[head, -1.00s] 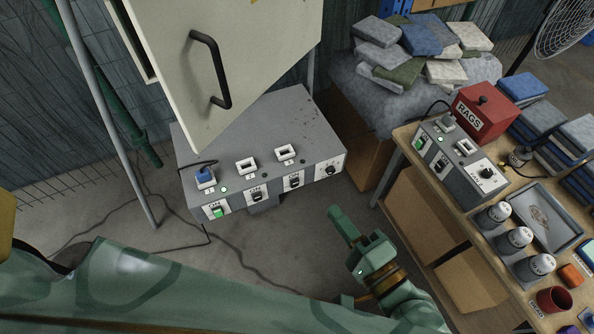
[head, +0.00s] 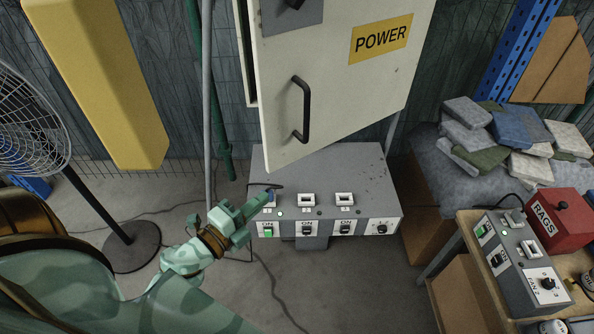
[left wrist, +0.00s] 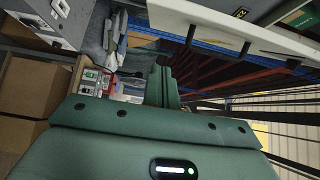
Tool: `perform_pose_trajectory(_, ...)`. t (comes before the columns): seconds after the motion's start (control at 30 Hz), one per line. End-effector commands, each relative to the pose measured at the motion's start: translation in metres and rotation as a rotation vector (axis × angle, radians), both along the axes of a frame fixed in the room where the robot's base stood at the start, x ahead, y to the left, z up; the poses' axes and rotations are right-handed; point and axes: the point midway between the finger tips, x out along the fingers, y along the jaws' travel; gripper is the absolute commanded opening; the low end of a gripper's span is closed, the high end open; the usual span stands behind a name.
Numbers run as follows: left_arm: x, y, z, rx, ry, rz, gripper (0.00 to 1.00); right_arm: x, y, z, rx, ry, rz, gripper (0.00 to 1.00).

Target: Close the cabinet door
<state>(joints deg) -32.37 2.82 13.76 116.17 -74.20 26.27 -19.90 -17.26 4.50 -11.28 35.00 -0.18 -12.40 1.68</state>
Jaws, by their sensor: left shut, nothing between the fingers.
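The cabinet door (head: 345,85) is a cream panel with a yellow POWER label (head: 381,39) and a black bar handle (head: 301,108). In the head view it stands open, swung out from the cabinet (head: 245,55), whose edge shows behind at left. A pale panel with a dark handle, seemingly this door, crosses the top right of the left wrist view (left wrist: 240,33). My left gripper (head: 262,203) is shut and empty, below and left of the door handle in the picture, apart from the door. Its fingers also show in the wrist view (left wrist: 160,85). My right gripper is out of view.
A grey switch box (head: 325,170) stands below the door, close to my left gripper in the picture. A fan (head: 35,125) stands at left. A workbench (head: 465,235) with a red rags box (head: 556,220) is at right. Cables lie on the floor.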

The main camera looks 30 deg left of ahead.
Motion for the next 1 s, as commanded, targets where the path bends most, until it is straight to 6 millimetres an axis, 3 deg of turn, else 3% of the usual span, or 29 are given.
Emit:
perform_pose_trajectory(0.17,0.013,-0.005,0.0,0.013,-0.004,-0.011,0.0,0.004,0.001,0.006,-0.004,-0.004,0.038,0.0)
perform_pose_trajectory(0.6,0.101,-0.023,0.0,0.008,-0.002,-0.01,0.0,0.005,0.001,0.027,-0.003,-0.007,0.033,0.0)
perform_pose_trajectory(0.8,0.111,0.005,-0.002,0.009,0.001,-0.009,0.0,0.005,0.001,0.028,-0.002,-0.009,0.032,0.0)
perform_pose_trajectory(1.0,0.115,0.014,-0.002,0.008,0.0,-0.009,0.0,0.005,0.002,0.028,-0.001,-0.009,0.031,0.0)
